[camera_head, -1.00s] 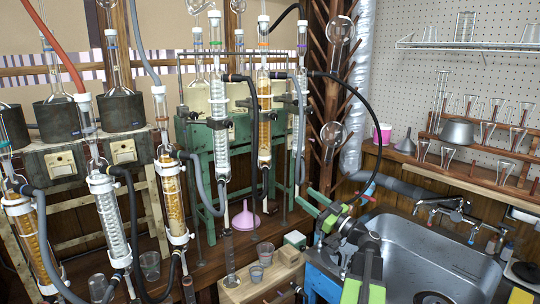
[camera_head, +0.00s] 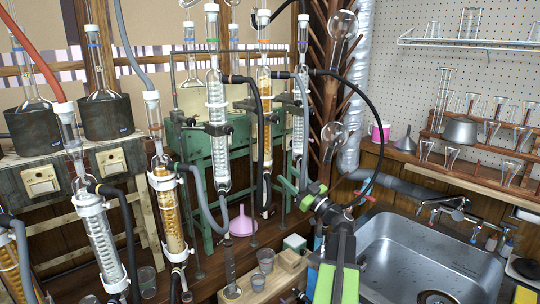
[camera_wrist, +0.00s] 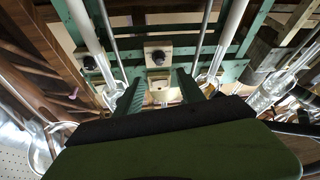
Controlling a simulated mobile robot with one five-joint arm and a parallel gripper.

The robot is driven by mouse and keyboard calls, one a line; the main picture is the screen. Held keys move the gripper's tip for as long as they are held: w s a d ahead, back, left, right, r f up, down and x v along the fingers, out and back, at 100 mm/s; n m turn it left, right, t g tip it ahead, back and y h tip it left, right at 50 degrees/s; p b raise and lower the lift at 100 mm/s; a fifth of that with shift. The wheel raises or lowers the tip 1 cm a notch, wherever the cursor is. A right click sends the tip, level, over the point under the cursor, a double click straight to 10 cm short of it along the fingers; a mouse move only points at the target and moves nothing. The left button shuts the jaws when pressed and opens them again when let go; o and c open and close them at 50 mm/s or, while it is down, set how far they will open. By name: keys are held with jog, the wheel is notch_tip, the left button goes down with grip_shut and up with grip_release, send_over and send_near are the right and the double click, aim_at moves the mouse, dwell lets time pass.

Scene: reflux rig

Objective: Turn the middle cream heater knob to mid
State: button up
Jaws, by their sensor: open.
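In the wrist view, a cream plate with a dark round knob (camera_wrist: 158,56) sits on a green frame, just beyond my fingertips. A smaller pale cream piece (camera_wrist: 160,91) shows between the fingers, partly hidden by my gripper. I cannot tell which knob is the middle one. My gripper (camera_wrist: 158,88) is open, its two teal fingers apart and empty. In the head view my gripper (camera_head: 293,184) points left toward the green rack (camera_head: 205,147). Cream plates with knobs (camera_head: 112,161) and (camera_head: 42,183) show on the heaters at left. The rack's knobs are hard to make out there.
Glass condensers (camera_head: 216,105) and hoses stand in front of the rack. A steel sink (camera_head: 420,250) is at right. A black hose (camera_head: 378,130) arches over my arm.

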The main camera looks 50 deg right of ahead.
jog(key=p+x, duration=0.3)
jog(key=x, duration=0.8)
jog(key=shift+d, duration=0.15)
jog(key=shift+s, duration=0.1)
grip_shut()
